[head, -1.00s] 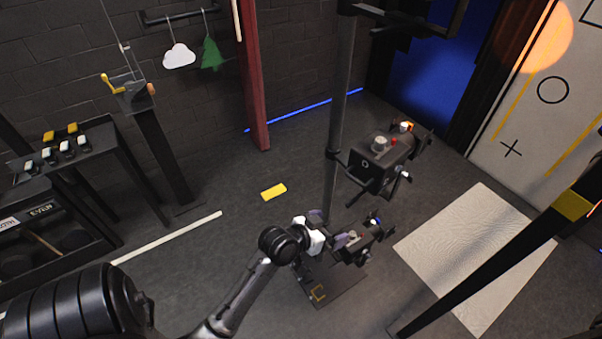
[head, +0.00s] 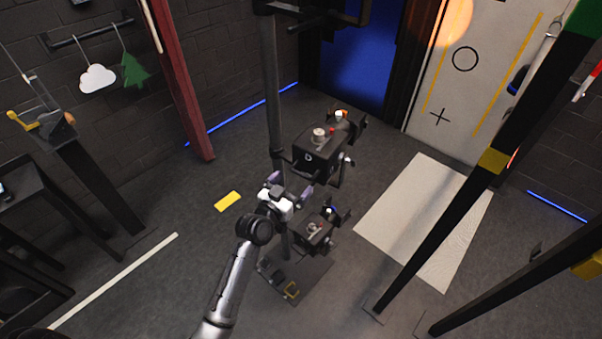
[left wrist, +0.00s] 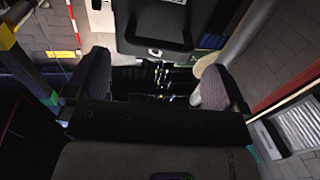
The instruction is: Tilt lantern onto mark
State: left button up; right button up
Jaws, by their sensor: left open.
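Two black stage lanterns hang on a dark upright pole (head: 273,90): an upper one (head: 318,153) and a lower one (head: 313,235), each with small knobs. An orange light spot (head: 452,20) falls high on a pale panel, above a black circle mark (head: 465,58) and a black cross mark (head: 440,117). My left gripper (head: 290,187) is open, close to the pole and just below and left of the upper lantern. In the left wrist view a dark housing (left wrist: 155,30) lies beyond the open fingers (left wrist: 155,85); nothing is clearly between them. Contact cannot be told.
A pale mat (head: 430,225) lies on the floor to the right. A dark slanted post with yellow and green bands (head: 470,185) crosses the right side. A hand-crank stand (head: 85,170) is at left, near a red post (head: 180,80). Floor around the yellow floor mark (head: 227,201) is clear.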

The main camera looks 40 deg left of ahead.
aim_at(300, 175)
pick_arm(q)
jog(key=shift+w+a, duration=0.2)
jog(key=shift+w, duration=1.1)
jog(key=shift+w+a, duration=0.15)
jog(key=shift+w, duration=1.1)
jog(key=c, duration=1)
jog(key=r+g+p, duration=0.1)
jog(key=r+p, duration=0.1)
jog(key=p, duration=0.4)
jog(key=shift+g+p, duration=0.3)
jog(key=shift+p, duration=0.4)
jog(key=shift+f, duration=0.1)
jog(key=o, duration=1)
